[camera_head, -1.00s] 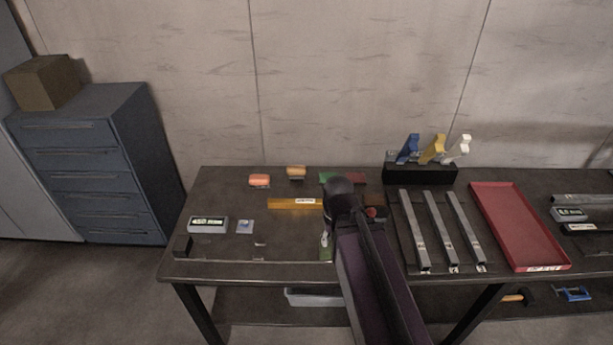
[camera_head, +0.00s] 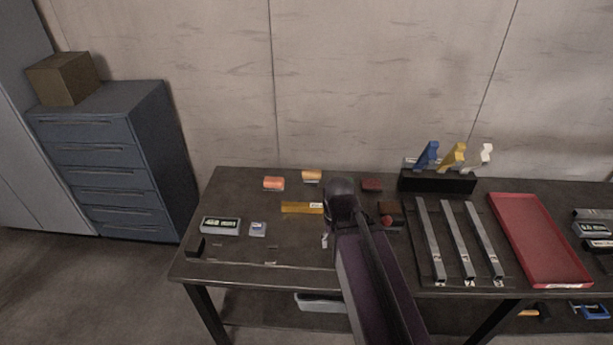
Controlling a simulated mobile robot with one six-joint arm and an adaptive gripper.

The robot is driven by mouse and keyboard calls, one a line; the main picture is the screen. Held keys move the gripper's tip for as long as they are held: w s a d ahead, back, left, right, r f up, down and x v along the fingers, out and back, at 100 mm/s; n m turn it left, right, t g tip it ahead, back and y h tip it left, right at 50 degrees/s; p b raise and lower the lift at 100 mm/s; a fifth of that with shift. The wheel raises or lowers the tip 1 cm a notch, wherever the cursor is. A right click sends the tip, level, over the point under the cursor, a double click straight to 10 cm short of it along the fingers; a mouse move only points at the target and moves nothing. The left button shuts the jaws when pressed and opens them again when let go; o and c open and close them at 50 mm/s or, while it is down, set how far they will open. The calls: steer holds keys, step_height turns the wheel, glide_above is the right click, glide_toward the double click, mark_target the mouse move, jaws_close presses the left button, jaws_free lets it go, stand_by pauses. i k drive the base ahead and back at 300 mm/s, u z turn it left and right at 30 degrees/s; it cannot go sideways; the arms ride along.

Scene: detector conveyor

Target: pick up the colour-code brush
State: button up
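I cannot tell for sure which thing is the colour-code brush. Blue (camera_head: 428,152), yellow (camera_head: 455,154) and white (camera_head: 484,155) handled tools stand in a black holder (camera_head: 437,182) at the back of the bench, right of my arm. They may be brushes, but their ends are not clear. My dark arm reaches over the bench from the front, and its rounded joint covers part of the bench middle. My gripper's fingers are hidden behind the arm, so I see neither its opening nor anything in it.
The bench (camera_head: 230,262) holds orange blocks (camera_head: 273,184), a yellow bar (camera_head: 301,208), a labelled grey box (camera_head: 220,226) and a dark red block (camera_head: 372,185). Grey metal bars (camera_head: 458,241) and a red tray (camera_head: 538,238) lie right. A blue-grey cabinet (camera_head: 110,160) stands left.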

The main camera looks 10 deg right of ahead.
mark_target(312, 178)
steer(key=i, duration=0.85)
steer(key=z, duration=0.05)
